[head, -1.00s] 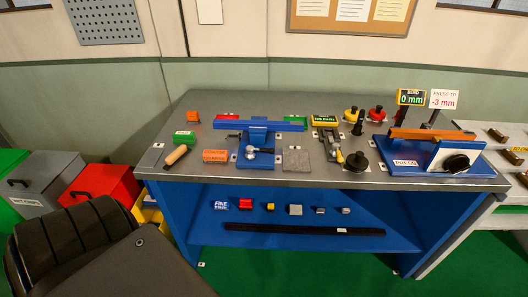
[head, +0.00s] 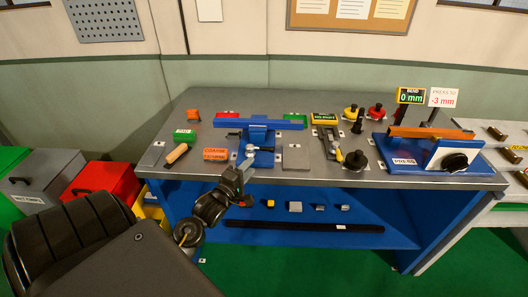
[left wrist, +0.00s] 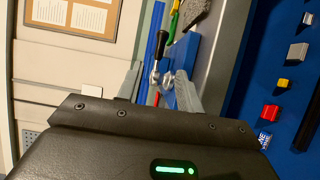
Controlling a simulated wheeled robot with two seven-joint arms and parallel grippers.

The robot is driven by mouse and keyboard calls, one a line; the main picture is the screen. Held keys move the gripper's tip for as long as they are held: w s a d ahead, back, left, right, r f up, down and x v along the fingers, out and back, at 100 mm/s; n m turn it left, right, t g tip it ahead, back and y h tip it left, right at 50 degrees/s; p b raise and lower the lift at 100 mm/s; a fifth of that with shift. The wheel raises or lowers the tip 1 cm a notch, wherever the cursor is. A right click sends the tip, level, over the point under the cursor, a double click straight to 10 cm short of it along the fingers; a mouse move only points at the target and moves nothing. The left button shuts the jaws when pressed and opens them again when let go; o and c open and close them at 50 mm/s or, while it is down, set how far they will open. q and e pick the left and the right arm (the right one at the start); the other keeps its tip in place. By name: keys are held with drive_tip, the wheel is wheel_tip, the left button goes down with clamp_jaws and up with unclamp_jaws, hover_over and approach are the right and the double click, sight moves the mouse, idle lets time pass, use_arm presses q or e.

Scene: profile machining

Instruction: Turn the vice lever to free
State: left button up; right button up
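The blue vice (head: 262,139) stands on the grey bench and carries a long blue bar (head: 286,124) across its top. The vice lever is at its front, largely behind my left gripper in the head view. In the left wrist view the lever (left wrist: 161,45) shows a black grip and a bright metal end near a round metal part. My left gripper (head: 246,163) is at the bench's front edge, just before the vice. Its fingers (left wrist: 160,90) are spread, with the lever's metal end ahead between them; contact cannot be told. My right gripper is out of view.
A wooden-handled tool (head: 177,154) and an orange block (head: 215,154) lie left of the vice. A grey plate (head: 296,158) and a toggle clamp (head: 330,144) are on its right. The press (head: 425,153) stands further right. The lower shelf (head: 375,226) holds small blocks and a black bar.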

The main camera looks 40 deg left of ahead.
sight(265, 150)
use_arm(q)
drive_tip(key=w, duration=0.3)
drive_tip(key=w+a+p, duration=0.1)
drive_tip(key=w, duration=0.1)
drive_tip(key=w+p, duration=0.1)
drive_tip(key=w, duration=0.2)
drive_tip(key=shift+w+a, duration=0.2)
drive_tip(key=shift+w, duration=0.1)
drive_tip(key=shift+w+a, duration=0.15)
drive_tip(key=shift+w, duration=0.65)
clamp_jaws()
